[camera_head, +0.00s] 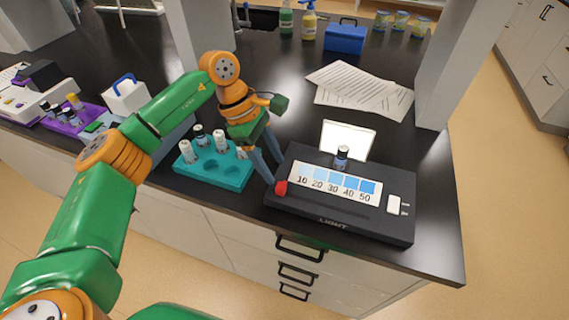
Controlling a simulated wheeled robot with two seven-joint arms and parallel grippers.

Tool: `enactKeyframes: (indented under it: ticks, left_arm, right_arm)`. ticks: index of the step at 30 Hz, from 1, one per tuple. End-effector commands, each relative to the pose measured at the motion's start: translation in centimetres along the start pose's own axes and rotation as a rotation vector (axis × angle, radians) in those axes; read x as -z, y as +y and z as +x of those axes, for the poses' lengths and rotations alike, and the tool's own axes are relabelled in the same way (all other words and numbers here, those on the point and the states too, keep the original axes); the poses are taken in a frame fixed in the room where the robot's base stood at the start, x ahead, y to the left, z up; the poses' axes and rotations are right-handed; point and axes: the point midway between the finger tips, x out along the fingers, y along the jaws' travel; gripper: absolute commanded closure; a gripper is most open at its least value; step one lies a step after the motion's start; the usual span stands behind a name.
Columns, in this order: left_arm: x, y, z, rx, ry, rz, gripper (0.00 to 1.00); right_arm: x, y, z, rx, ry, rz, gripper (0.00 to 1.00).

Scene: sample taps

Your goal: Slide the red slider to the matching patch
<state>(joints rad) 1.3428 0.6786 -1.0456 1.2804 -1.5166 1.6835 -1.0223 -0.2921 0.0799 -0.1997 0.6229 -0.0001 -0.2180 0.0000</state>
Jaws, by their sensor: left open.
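A black device marked LIGHT (370,219) sits near the front edge of the dark counter. Its white scale (308,173) has blue patches numbered 10 to 50, darker toward the right. The red slider (281,188) is at the left end of the track below the scale, near 10. A small dark-capped vial (342,156) stands behind the scale, in front of a bright white panel (347,139). My left gripper (268,169) is open and points down at the device's left end, with a fingertip close to the red slider; I cannot tell whether they touch. My right gripper is out of view.
A teal rack (223,172) with several vials stands just left of my gripper. Papers (361,90) lie behind the device. A blue box (345,38) and bottles stand at the back. A purple tray (73,121) is at far left. A white pillar (456,62) rises behind right.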

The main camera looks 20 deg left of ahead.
Motion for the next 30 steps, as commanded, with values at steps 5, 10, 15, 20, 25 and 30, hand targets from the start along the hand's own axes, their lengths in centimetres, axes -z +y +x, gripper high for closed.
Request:
enactKeyframes:
  ticks: [5,10,15,20,25,30]
  left_arm:
    - [-0.2,-0.1,3.1,0.005,-0.002,-0.001,0.4]
    - [-0.2,-0.1,4.7,0.002,-0.003,0.001,0.4]
    - [-0.1,0.0,4.8,0.0,-0.004,0.001,0.4]
    - [-0.2,0.0,4.8,0.0,-0.004,0.0,0.78]
    - [-0.2,0.0,4.8,0.001,-0.005,0.001,1.0]
    - [-0.2,0.0,4.8,0.0,-0.005,0.0,1.0]
  right_arm:
    - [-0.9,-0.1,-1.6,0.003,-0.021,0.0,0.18]
    - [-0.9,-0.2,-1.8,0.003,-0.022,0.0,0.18]
    - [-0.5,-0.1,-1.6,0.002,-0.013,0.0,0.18]
    - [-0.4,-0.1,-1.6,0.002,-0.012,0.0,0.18]
    - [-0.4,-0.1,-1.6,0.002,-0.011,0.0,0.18]
    - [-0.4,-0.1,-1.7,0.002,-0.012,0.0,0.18]
